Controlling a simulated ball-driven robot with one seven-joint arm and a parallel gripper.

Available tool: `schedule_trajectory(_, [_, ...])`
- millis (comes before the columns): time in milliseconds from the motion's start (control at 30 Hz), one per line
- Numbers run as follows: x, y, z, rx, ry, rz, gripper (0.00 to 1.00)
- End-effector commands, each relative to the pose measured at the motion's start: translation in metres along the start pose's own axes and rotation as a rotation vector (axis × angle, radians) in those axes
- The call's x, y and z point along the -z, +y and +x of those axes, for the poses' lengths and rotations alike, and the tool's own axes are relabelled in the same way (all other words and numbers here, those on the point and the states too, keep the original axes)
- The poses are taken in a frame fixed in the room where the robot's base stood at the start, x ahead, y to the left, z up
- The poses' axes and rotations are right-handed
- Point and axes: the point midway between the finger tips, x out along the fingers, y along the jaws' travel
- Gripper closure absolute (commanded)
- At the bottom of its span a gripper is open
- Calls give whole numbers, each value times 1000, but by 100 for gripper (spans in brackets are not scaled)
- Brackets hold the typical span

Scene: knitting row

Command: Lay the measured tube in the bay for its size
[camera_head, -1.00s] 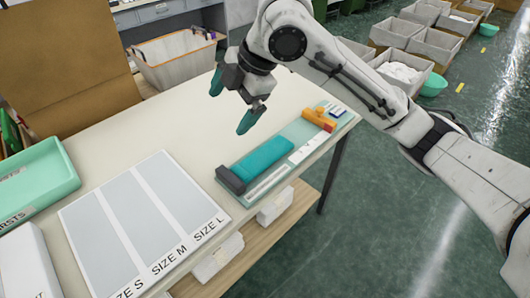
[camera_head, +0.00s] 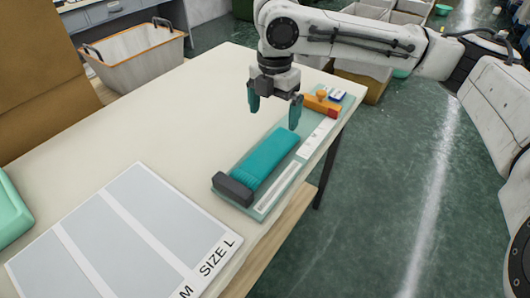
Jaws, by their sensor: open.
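The teal tube (camera_head: 266,160) lies flat along the measuring board (camera_head: 309,151), its near end at the dark end block (camera_head: 233,190). An orange slider (camera_head: 322,104) sits towards the board's far end, apart from the tube. My gripper (camera_head: 274,113) is open and empty, fingers pointing down, above the tube's far end and not visibly touching it. The sorting mat (camera_head: 126,231) lies at the lower left with pale grey bays. The SIZE L bay (camera_head: 160,215) is nearest the board; the other labels are partly cut off.
A mint tray (camera_head: 12,215) is at the left edge. A brown panel (camera_head: 45,75) stands at the left. A basket with handles (camera_head: 137,55) stands behind the table (camera_head: 185,120). The tabletop behind the mat and board is clear.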

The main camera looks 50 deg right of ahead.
Motion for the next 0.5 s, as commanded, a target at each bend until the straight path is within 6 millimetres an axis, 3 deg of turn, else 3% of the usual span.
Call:
schedule_trajectory(200, [1, 0, 33, 0, 2, 0, 0])
schedule_trajectory(500, [2, -3, 57, 0, 1, -1, 0])
